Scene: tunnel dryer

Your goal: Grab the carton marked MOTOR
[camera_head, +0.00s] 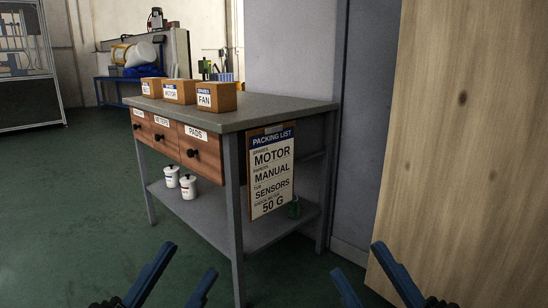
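The carton marked MOTOR (179,91) is a small orange-brown box with a white label. It stands on the grey table top (262,108), between a carton on its left (153,88) and the carton marked FAN (216,97). My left gripper (178,262) is at the bottom of the view with its blue fingers apart and nothing between them. My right gripper (358,265) is at the bottom right, also with fingers apart and empty. Both are well short of the cartons and lower in the picture.
The table has drawers, one marked PADS (200,150), and a lower shelf with two white jars (188,186). A packing list (271,170) hangs on its side. A wooden panel (470,150) stands close on the right. Green floor (70,200) is clear on the left.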

